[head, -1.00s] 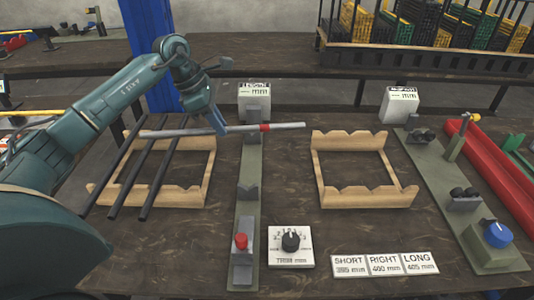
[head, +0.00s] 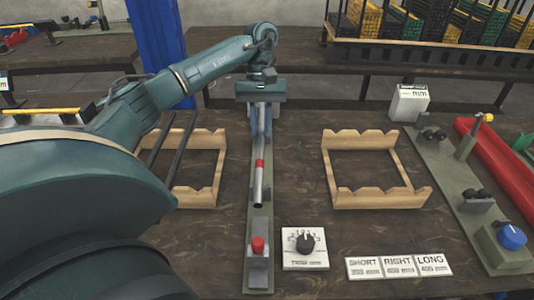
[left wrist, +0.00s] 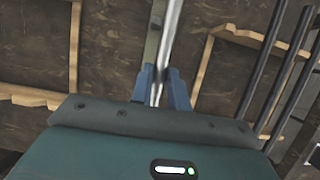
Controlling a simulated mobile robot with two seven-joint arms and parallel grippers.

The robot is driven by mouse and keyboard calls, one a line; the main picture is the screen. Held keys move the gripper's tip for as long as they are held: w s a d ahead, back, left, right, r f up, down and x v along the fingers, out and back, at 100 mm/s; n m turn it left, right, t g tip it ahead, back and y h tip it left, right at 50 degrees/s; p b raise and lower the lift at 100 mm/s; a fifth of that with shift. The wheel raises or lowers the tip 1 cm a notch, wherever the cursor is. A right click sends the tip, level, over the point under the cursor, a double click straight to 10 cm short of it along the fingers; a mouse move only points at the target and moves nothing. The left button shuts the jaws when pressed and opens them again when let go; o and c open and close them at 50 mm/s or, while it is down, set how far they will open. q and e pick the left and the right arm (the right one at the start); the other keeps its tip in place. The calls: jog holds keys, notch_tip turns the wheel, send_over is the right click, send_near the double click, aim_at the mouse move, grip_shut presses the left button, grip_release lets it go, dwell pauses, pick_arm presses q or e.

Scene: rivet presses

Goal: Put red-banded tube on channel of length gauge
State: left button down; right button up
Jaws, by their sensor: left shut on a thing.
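The silver tube with a red band (head: 260,163) is held by my left gripper (head: 261,135), whose blue fingers are shut on it beyond the band. The tube points along the length gauge (head: 259,222), a long grey-green strip, and lies over it in the head view. I cannot tell whether it touches the channel, which the tube and gripper hide. In the left wrist view, the tube (left wrist: 170,35) runs up from between the fingers (left wrist: 161,78).
Wooden racks stand left (head: 203,195) and right (head: 385,197) of the gauge; dark rods (head: 180,145) lie on the left one. A dial box (head: 305,248) and SHORT, RIGHT, LONG plates (head: 399,266) lie in front. Another fixture (head: 455,185) and red tray (head: 500,160) are at right.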

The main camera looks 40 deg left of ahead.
aim_at(261, 123)
pick_arm(q)
notch_tip(261, 123, down, 8)
jog(key=shift+f, duration=0.25)
jog(key=shift+f+b, duration=0.15)
jog(key=shift+b, duration=0.25)
jog(key=c, duration=1.3)
grip_release()
jog(key=shift+c, duration=0.2)
jog(key=p+v, duration=0.2)
jog(key=v, duration=1)
jog(key=shift+s, duration=0.1)
jog(key=shift+d, duration=0.1)
